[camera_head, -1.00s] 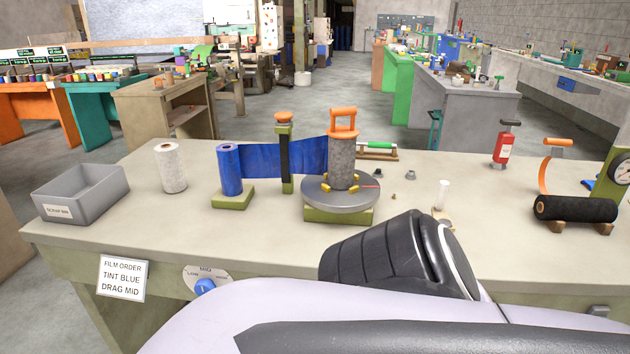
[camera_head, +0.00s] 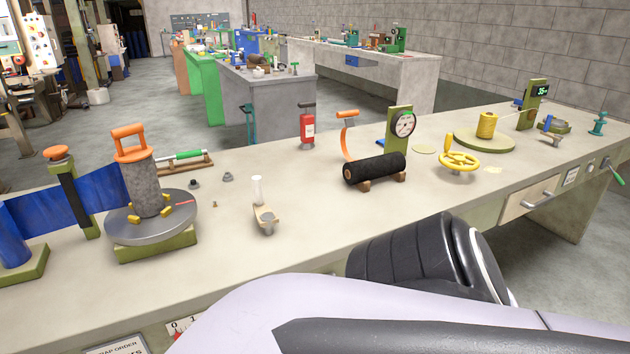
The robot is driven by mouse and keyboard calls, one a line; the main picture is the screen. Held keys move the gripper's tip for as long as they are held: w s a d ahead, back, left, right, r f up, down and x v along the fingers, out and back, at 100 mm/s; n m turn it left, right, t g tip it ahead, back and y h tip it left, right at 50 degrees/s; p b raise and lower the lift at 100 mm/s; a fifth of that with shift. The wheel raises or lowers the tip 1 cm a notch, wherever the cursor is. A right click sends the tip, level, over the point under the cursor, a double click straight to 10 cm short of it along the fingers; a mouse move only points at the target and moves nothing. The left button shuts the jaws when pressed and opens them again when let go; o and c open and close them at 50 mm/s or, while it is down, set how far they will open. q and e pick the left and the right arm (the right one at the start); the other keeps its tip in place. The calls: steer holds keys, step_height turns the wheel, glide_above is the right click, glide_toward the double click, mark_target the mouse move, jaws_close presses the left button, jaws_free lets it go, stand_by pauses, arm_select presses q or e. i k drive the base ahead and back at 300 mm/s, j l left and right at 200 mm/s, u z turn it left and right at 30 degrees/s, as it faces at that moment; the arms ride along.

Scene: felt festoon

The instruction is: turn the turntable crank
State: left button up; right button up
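The turntable (camera_head: 150,228) is a round grey disc on a green base, at the left of the bench. A rough grey cylinder (camera_head: 146,186) stands upright on it, with an orange handle (camera_head: 130,141) on top. Blue film (camera_head: 100,194) stretches to it from the left. A lever with a green grip (camera_head: 614,174) sticks out from the bench front at the far right; I cannot tell whether it is the turntable's crank. One of my arms crosses the bottom foreground. Neither of my grippers shows.
On the bench (camera_head: 300,240) are a black roller (camera_head: 374,168), a dial gauge (camera_head: 403,124), a yellow handwheel (camera_head: 459,160), a red extinguisher-like bottle (camera_head: 307,126) and a small clear tube (camera_head: 257,188). A drawer (camera_head: 530,198) is in the bench front at right.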

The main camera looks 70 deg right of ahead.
mark_target(266, 219)
steer(key=z, duration=1.25)
